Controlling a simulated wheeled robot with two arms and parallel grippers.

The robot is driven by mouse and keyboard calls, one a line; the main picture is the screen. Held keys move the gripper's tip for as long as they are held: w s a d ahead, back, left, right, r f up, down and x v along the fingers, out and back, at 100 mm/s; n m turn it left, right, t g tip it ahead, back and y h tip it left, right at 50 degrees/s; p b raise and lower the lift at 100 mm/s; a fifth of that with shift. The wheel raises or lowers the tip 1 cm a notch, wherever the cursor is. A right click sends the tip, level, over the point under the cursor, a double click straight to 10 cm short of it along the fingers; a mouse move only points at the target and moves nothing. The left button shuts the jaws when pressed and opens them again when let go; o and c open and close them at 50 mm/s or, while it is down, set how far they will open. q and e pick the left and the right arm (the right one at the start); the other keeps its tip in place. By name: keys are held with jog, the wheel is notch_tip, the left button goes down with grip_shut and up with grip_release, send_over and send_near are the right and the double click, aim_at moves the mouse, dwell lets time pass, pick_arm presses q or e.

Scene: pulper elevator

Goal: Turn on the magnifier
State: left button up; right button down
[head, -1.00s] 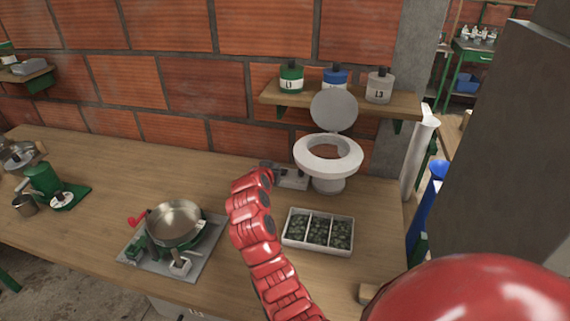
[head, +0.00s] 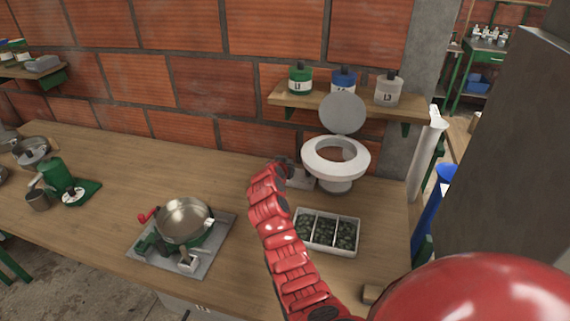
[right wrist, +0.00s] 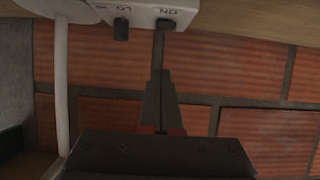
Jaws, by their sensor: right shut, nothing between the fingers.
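The magnifier (head: 336,156) stands at the back right of the bench, a white ring head with its round grey lid raised. Its base (head: 300,178) is partly hidden behind my right arm. In the right wrist view the white control box (right wrist: 145,12) is at the top, upside down, with a dark switch (right wrist: 166,24) by the letters ON and a dark knob (right wrist: 121,29) beside it. My right gripper (right wrist: 160,73) is shut and empty, its tips pointing towards the box and appearing apart from the switch. In the head view the right gripper (head: 284,166) is beside the base, mostly hidden. My left gripper is out of view.
A white divided tray (head: 327,251) of dark green pieces sits in front of the magnifier. A metal pan on a green device (head: 184,218) stands left of my arm. A shelf (head: 350,103) with several jars hangs behind. The bench between pan and wall is clear.

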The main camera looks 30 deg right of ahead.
jog(key=shift+x, duration=1.05)
notch_tip(320, 180, down, 3)
jog(key=shift+s+a+f+p, duration=0.1)
jog(key=shift+s+p, duration=0.1)
jog(key=shift+p, duration=0.25)
jog(key=shift+a+f, duration=0.1)
jog(key=shift+f, duration=0.3)
jog(key=f+b, duration=0.1)
jog(key=b, duration=0.2)
jog(key=f+b, duration=0.1)
jog(key=b, duration=0.2)
jog(key=shift+s+a+f+t+h, duration=0.2)
jog(key=shift+t+h, duration=0.1)
jog(key=shift+h, duration=0.1)
jog(key=shift+r+p, duration=0.35)
jog(key=shift+r, duration=0.35)
jog(key=shift+d, duration=0.1)
jog(key=shift+r, duration=0.1)
jog(key=shift+r, duration=0.75)
